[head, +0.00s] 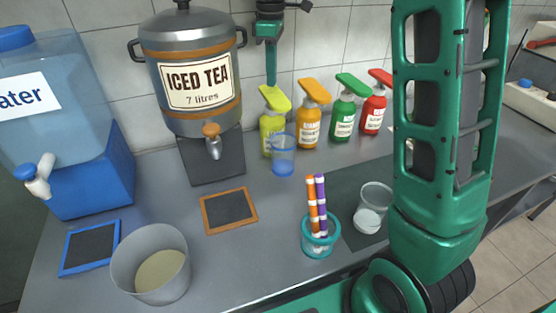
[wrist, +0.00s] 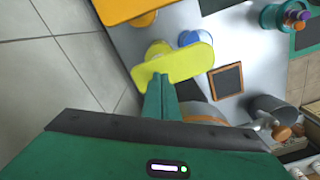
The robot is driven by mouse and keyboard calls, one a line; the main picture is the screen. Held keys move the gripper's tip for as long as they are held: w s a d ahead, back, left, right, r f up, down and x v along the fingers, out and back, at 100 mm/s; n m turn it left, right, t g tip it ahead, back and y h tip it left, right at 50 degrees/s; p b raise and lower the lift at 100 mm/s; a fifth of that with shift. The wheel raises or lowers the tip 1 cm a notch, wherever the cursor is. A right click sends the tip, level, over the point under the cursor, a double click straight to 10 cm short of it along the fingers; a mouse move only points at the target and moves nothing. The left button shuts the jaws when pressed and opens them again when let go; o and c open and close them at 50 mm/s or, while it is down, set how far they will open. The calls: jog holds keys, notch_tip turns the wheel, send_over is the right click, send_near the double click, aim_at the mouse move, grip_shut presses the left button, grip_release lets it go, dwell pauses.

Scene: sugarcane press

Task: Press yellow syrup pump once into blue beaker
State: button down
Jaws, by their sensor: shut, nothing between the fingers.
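The yellow syrup pump (head: 268,140) stands upright near the wall, left of the orange pump, its flat yellow head (head: 275,98) pointing toward the front. The blue beaker (head: 283,160) stands just in front of it, near the nozzle end. My gripper (head: 271,82) is shut and empty, pointing straight down with its fingertips at the top of the yellow head; I cannot tell if they touch. In the wrist view the shut fingertips (wrist: 161,80) overlap the yellow head (wrist: 185,62), and the blue beaker (wrist: 193,40) is partly hidden under it.
Orange (head: 308,125), green (head: 343,120) and red (head: 374,112) pumps stand in a row to the right. The iced tea urn (head: 188,120) stands close on the left. A teal cup of markers (head: 317,240) and a clear beaker (head: 376,198) are nearer the front.

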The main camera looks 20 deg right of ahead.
notch_tip(320, 180, up, 5)
jog(key=shift+r, duration=0.2)
dwell(0.4)
jog(key=s+d+f+m, duration=0.2)
jog(key=s+d+m, duration=0.3)
jog(key=s+d, duration=0.4)
jog(key=s+d+f+m, duration=0.2)
jog(key=s+f+m, duration=0.2)
jog(key=s, duration=0.6)
jog(key=s+d+f+m, duration=0.2)
jog(key=s+f+m, duration=0.2)
jog(key=s, duration=0.6)
jog(key=s+d+f+m, duration=0.3)
jog(key=s+f+m, duration=0.2)
jog(key=s, duration=0.5)
jog(key=shift+s, duration=0.25)
